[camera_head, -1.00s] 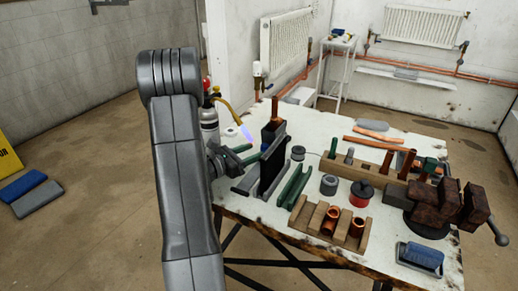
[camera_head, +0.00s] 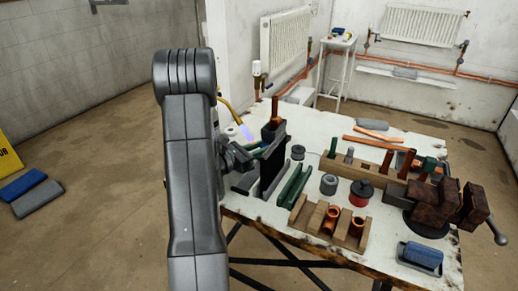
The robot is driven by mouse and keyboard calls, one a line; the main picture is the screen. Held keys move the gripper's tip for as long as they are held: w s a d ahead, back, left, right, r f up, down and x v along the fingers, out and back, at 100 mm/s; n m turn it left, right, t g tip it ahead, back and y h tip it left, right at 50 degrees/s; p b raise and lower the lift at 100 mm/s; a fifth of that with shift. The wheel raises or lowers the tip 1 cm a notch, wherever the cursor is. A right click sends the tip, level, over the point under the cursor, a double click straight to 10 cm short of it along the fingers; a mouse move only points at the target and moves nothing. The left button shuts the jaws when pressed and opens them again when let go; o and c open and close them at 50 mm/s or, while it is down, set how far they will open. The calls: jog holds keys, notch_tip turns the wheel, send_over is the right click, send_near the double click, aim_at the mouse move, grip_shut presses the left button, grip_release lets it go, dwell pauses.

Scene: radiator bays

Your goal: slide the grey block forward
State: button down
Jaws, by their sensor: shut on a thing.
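The grey block (camera_head: 271,170) stands upright as a tall dark-grey slab near the left end of the workbench, beside a green channel (camera_head: 294,185). My arm and wrist hide part of the jaws, and the exact contact is too small to see.
A wooden holder with copper fittings (camera_head: 306,217), a red-and-black tin (camera_head: 361,193) and a grey cylinder (camera_head: 329,184) stand to the right. A rusty vice (camera_head: 430,205) is at the right end. A blue-topped brush or sponge (camera_head: 424,255) lies at the front right corner.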

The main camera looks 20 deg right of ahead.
jog(key=s+a+b, duration=0.1)
jog(key=s+a, duration=0.5)
jog(key=a, duration=0.1)
jog(key=s+a+b, duration=0.1)
jog(key=s+a, duration=0.2)
jog(key=shift+a+b, duration=0.35)
jog(key=shift+a, duration=0.05)
jog(key=shift+s, duration=0.1)
jog(key=shift+f, duration=0.1)
jog(key=c, duration=1.1)
grip_release()
jog(key=shift+s+a, duration=0.1)
jog(key=shift+a, duration=0.05)
jog(key=shift+c, duration=0.2)
jog(key=shift+a, duration=0.15)
jog(key=v, duration=1.3)
jog(key=shift+s+a, duration=0.2)
jog(key=shift+a, duration=0.05)
jog(key=shift+x, duration=6.55)
jog(key=shift+w+a, duration=0.1)
